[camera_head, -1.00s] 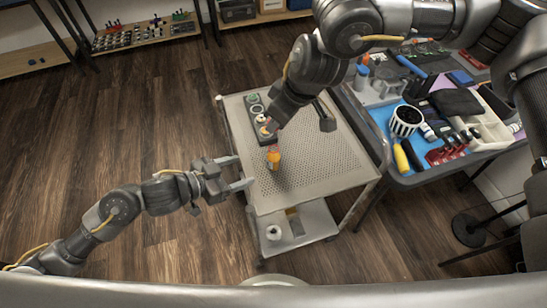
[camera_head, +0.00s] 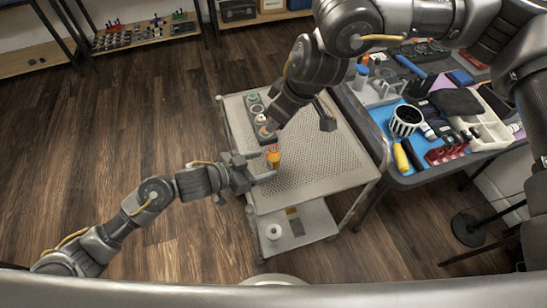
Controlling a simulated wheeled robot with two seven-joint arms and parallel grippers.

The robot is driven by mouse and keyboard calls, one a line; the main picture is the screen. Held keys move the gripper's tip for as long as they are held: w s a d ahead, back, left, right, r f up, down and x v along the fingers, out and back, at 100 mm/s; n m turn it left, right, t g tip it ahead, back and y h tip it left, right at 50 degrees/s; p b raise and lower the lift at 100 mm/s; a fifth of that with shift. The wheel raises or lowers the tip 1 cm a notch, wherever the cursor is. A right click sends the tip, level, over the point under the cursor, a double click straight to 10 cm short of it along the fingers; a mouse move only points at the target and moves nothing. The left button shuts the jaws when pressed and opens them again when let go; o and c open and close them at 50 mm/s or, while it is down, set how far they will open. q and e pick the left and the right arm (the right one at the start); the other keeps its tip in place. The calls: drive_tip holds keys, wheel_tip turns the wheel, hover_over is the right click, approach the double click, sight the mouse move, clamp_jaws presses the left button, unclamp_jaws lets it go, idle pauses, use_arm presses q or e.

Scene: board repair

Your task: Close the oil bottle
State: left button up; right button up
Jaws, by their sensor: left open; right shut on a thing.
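The small orange-yellow oil bottle (camera_head: 274,158) stands upright on the perforated top of the grey cart, near its left edge. My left gripper (camera_head: 267,164) is open at the bottle, with its fingers reaching in from the left on either side of it. I cannot tell whether they touch it. My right gripper (camera_head: 271,129) comes down from above and is just beyond the bottle in the picture. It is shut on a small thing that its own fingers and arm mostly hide. I cannot make out the cap clearly.
The grey cart (camera_head: 325,165) has free room right of the bottle. A dark strip with several round pieces (camera_head: 257,108) lies beyond the bottle, close to my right gripper. A table (camera_head: 410,180) crowded with tools stands at the right.

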use_arm(q)
drive_tip(key=shift+x, duration=2.25)
drive_tip(key=shift+c, duration=0.2)
clamp_jaws()
use_arm(e)
hover_over(278, 152)
drive_tip(key=shift+f, duration=2.5)
drive_tip(key=shift+f, duration=0.1)
drive_tip(key=shift+f, duration=0.8)
drive_tip(key=shift+f, duration=0.55)
